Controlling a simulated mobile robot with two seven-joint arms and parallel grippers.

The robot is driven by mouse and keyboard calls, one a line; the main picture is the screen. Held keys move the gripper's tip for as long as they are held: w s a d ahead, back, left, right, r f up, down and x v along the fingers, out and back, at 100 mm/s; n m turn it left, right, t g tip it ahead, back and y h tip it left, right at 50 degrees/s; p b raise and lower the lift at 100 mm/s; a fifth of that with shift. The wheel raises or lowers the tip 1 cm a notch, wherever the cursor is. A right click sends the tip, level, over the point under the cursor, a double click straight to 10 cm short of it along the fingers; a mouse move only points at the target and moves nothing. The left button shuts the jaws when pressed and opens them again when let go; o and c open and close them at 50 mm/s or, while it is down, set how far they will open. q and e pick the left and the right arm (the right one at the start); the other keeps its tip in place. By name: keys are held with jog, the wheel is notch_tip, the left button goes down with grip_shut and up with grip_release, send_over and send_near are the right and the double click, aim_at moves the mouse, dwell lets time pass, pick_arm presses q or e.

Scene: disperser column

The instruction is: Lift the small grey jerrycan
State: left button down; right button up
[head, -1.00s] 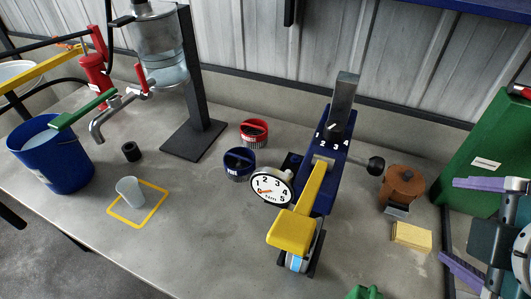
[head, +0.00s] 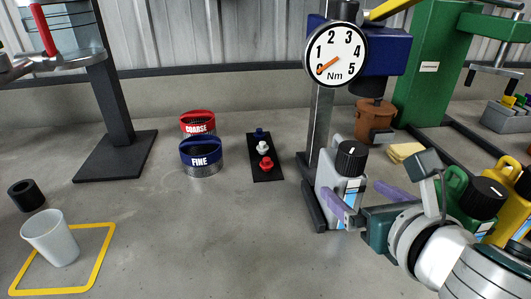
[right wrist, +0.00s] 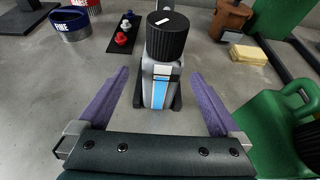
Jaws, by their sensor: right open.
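The small grey jerrycan (head: 345,190) stands upright on the dark foot of the gauge stand, with a black ribbed cap and a blue-and-white label. In the right wrist view the jerrycan (right wrist: 158,88) is straight ahead, between and slightly beyond the finger tips. My right gripper (head: 366,198) is open, with its purple fingers at either side of the jerrycan's lower body. In the right wrist view there is a gap between each finger and the can, so the right gripper (right wrist: 160,76) is empty. My left gripper is not in view.
The stand's dial (head: 336,54) and blue head hang above the can. A green jerrycan (head: 453,188) and a yellow one (head: 513,215) stand close on the right. A button strip (head: 265,175) and the FINE pot (head: 201,168) stand left, with bare counter before them.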

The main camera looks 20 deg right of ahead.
jog(key=x, duration=0.2)
jog(key=shift+w+d, duration=0.2)
jog(key=shift+w, duration=0.05)
jog(key=b+x, duration=0.2)
jog(key=x, duration=0.3)
jog(key=shift+w+d, duration=0.1)
jog(key=shift+w, duration=0.1)
jog(key=shift+c, duration=0.5)
jog(key=c, duration=0.9)
grip_shut()
